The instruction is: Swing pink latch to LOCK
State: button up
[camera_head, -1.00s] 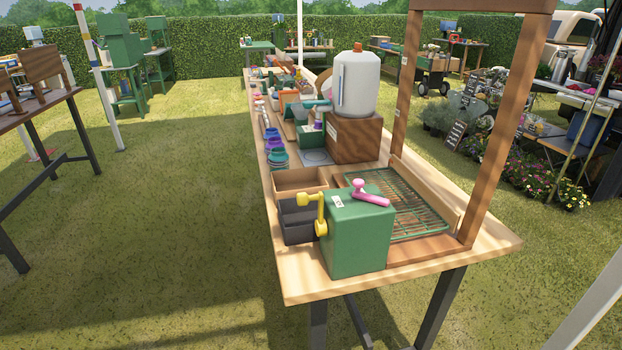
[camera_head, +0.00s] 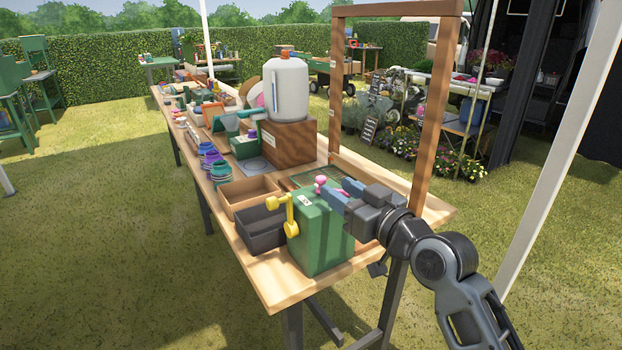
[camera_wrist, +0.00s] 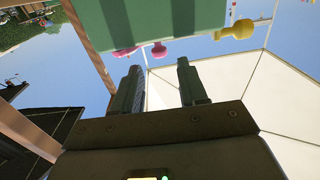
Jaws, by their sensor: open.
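The green box (camera_head: 318,240) stands at the near end of the wooden table. The pink latch (camera_head: 320,184) sits on its top; its knob shows, but most of its arm is hidden behind my gripper. My gripper (camera_head: 341,194) is open over the top of the box, with its fingers beside the latch. I cannot tell whether they touch it. In the wrist view, the pink latch (camera_wrist: 159,50) sticks out beyond the green box's edge (camera_wrist: 180,25), just past the two spread fingertips (camera_wrist: 158,68). A yellow crank (camera_head: 289,205) is on the left of the box.
A dark tray (camera_head: 262,238) and a wooden tray (camera_head: 240,192) are left of the box. A tall wooden frame (camera_head: 424,120) rises behind my gripper. A white jug (camera_head: 288,90) on a wooden block (camera_head: 290,145) stands farther back. Open grass lies left of the table.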

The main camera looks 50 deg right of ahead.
aim_at(324, 180)
jog(key=x, duration=0.6)
jog(key=shift+w+d+p, duration=0.15)
jog(key=shift+w+p, duration=0.15)
jog(key=shift+p, duration=0.05)
grip_shut()
